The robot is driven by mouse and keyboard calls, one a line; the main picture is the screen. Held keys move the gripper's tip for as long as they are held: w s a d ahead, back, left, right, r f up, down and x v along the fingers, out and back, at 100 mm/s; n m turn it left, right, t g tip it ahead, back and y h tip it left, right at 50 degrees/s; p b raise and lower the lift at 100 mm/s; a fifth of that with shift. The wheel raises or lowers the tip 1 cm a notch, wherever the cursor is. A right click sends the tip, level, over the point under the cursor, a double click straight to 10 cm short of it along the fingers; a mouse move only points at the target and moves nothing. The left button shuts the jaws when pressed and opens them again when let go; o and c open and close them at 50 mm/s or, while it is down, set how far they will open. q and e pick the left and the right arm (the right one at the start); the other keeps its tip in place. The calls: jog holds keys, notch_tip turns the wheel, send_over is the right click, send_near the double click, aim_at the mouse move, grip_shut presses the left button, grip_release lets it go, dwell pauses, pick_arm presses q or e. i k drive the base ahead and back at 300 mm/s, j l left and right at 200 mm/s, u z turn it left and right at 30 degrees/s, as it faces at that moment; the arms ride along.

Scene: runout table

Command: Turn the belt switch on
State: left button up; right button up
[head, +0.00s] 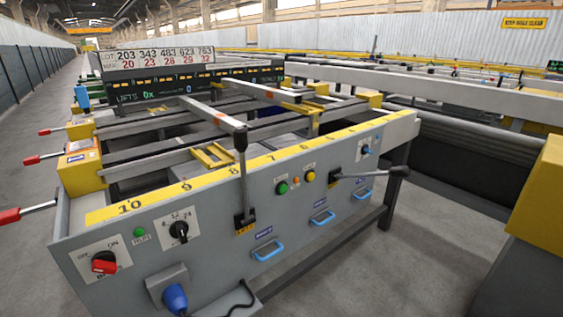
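The belt switch (104,263) is a red rotary knob on a white plate at the lower left of the grey front panel (215,215). The plate reads OFF on its left and ON on its right, with a partly hidden word below. The knob is too small to tell which mark it points to. A small green lamp (139,232) sits just right of the plate; I cannot tell whether it is lit. Neither of my grippers shows in the head view.
A black selector knob (180,231) and a blue plug (175,297) sit right of the switch. An upright lever (241,165) and a sideways lever (370,173) stick out from the panel. Red-tipped handles (10,215) project at left. Open floor lies in front.

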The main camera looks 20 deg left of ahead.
aim_at(103, 262)
jog(key=u, duration=1.95)
